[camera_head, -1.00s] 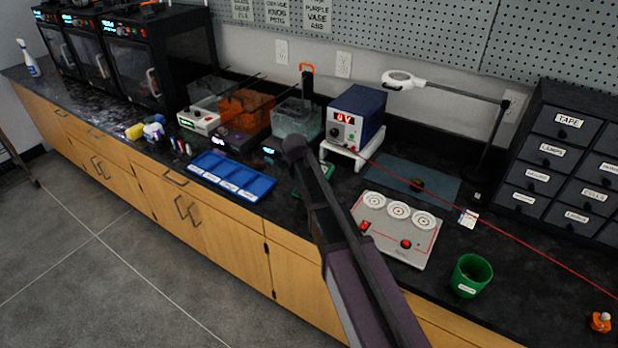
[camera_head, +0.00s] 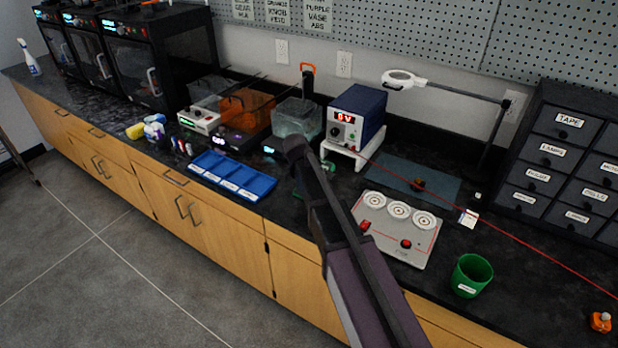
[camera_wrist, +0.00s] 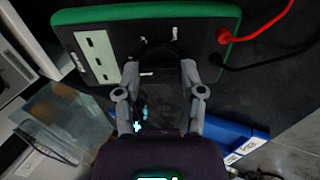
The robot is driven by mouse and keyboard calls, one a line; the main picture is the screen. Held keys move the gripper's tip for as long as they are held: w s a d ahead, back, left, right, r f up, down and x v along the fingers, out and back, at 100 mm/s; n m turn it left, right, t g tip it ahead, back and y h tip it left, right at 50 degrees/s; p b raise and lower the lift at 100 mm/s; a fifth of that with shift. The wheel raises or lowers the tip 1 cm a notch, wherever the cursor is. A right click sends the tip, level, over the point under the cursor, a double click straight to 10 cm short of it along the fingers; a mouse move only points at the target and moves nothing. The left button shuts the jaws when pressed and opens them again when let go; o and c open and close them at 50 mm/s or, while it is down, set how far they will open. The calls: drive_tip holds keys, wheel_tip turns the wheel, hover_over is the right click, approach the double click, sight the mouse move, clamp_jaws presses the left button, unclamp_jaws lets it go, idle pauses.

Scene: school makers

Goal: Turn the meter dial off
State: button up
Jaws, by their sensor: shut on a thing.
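The meter has a green case (camera_wrist: 150,13) and a dark face with a pale panel at its left in the wrist view. A red and a black lead run from its right side. My gripper (camera_wrist: 160,68) reaches onto the face, with its fingers closed on a dark part in the middle, which looks like the dial. The fingers and shadow hide most of the dial, so I cannot read its setting. In the head view, my arm hides most of the meter, and only a bit of green (camera_head: 331,168) shows beside it.
A blue sorting tray (camera_head: 235,180) lies left of my arm. A power supply (camera_head: 355,115) on a white stand is behind it. A white board with red switches (camera_head: 400,238) and a green cup (camera_head: 472,275) are to the right. A red lead crosses the bench.

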drive_tip(key=o, duration=1.1)
drive_tip(key=shift+o, duration=0.2)
drive_tip(key=shift+m, duration=0.4)
